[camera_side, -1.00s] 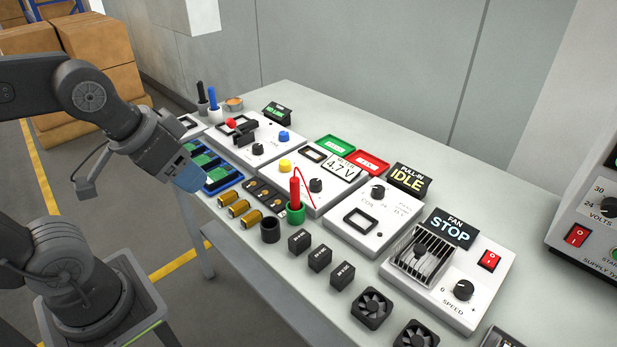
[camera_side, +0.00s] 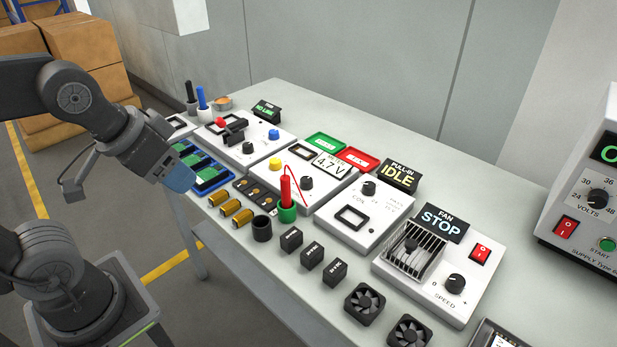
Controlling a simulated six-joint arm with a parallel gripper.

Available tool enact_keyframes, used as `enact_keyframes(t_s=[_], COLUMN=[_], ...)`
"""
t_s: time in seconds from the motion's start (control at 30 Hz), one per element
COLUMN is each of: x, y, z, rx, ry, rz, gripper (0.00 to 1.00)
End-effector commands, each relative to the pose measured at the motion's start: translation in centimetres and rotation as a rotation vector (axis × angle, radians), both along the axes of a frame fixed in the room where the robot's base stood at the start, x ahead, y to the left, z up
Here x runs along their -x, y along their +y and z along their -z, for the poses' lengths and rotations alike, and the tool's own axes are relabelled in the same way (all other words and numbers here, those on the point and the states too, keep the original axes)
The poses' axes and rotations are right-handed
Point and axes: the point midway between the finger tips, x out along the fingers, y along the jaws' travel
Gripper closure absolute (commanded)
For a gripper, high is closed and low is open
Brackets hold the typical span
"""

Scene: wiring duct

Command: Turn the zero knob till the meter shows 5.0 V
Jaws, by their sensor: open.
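The meter display (camera_side: 328,164) reads 4.7 V on a white panel in the middle of the bench. A black knob (camera_side: 307,183) sits on the same panel, in front of the display. Its lettering is too small to read, so I cannot tell for sure that it is the zero knob. My gripper (camera_side: 180,181) is at the left, beside the blue tray of green boards and well apart from that knob. Its fingers are partly turned away, and no object shows between them.
A red probe (camera_side: 286,191) with a red lead stands in a green holder close to the knob. A yellow button (camera_side: 275,164) is on the meter panel. The relay panel (camera_side: 390,213) and fan panel (camera_side: 455,292) stand to the right. Brass cylinders (camera_side: 231,207) lie in front.

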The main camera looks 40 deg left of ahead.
Motion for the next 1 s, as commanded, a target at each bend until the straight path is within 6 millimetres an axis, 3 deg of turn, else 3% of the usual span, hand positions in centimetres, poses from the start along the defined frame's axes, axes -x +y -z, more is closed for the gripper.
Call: enact_keyframes(t_s=[0.77,0.83,1.0], x=[0.0,0.0,-1.5], y=[0.0,0.0,0.1], z=[0.0,0.0,-0.9], rx=[0.000,0.000,0.024], ry=[0.000,0.000,0.027], rz=[0.000,0.000,-0.052], gripper=[0.47,0.44,0.40])
